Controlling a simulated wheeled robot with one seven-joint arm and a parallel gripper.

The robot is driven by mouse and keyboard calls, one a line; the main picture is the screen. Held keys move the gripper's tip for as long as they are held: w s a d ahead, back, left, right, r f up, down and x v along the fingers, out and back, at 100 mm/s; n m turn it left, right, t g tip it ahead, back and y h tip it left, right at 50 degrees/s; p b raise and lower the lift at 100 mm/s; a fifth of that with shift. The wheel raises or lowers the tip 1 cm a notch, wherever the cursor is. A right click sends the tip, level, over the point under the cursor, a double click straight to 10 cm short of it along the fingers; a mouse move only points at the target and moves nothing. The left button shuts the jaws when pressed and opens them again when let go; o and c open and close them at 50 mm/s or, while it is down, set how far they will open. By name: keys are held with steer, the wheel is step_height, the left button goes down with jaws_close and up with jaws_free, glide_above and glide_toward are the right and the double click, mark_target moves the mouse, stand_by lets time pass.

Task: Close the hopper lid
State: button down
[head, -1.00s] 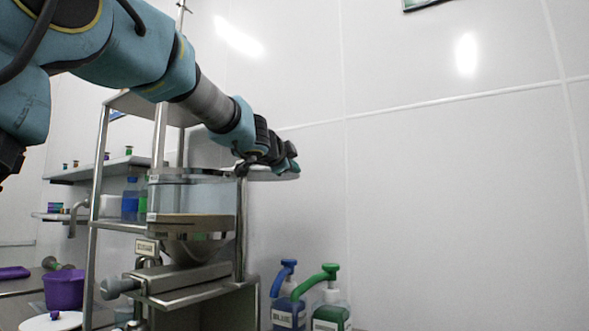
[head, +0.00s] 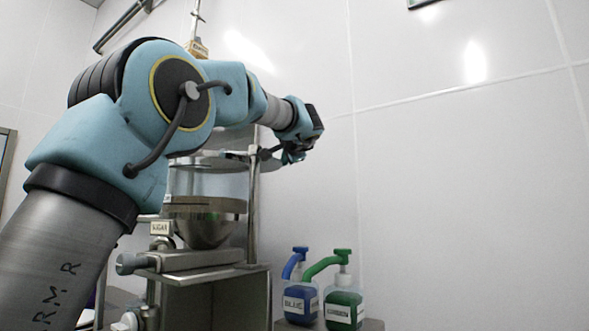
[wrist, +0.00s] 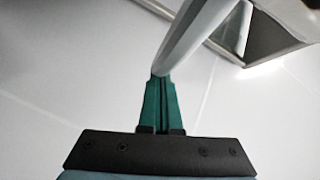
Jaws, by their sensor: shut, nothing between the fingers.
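The hopper (head: 207,186) is a clear cylinder over a metal funnel, with a "SUGAR" label at its front. Its round top rim shows beside my arm in the head view. My gripper (head: 291,158) is to the right of the hopper top, fingers shut and empty. In the wrist view the green fingertips (wrist: 160,82) meet or nearly meet a pale curved edge (wrist: 190,38), which looks like the lid's rim; contact is not certain.
A metal post (head: 253,210) stands at the hopper's right side. A blue pump bottle (head: 297,303) and a green pump bottle (head: 343,307) stand at the lower right. The hopper rests on a metal frame (head: 205,260). The space before the right wall is clear.

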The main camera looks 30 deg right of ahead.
steer(key=w+a+n+y+p, duration=0.1)
steer(key=n+y, duration=0.1)
steer(key=y, duration=0.1)
steer(key=w+a+n+y+p, duration=0.1)
steer(key=w+a+n+y, duration=0.1)
steer(key=y, duration=0.1)
steer(key=w+a+n+y+p, duration=0.1)
steer(key=a+n+y+p, duration=0.1)
steer(key=y, duration=0.1)
steer(key=shift+w+r, duration=0.3)
steer(key=shift+w, duration=0.1)
steer(key=shift+w+a+f+n+g+y+p, duration=0.1)
steer(key=shift+w+a+n+g+y+p, duration=0.2)
steer(key=shift+a+n+y+p, duration=0.45)
steer(key=shift+w+a+f+n+g+y+p, duration=0.1)
steer(key=shift+w+a+n+g+y+p, duration=0.1)
steer(key=shift+a+n+g+y+p, duration=0.45)
steer(key=shift+a+y, duration=0.15)
steer(key=shift+y, duration=0.25)
steer(key=shift+w+r, duration=0.1)
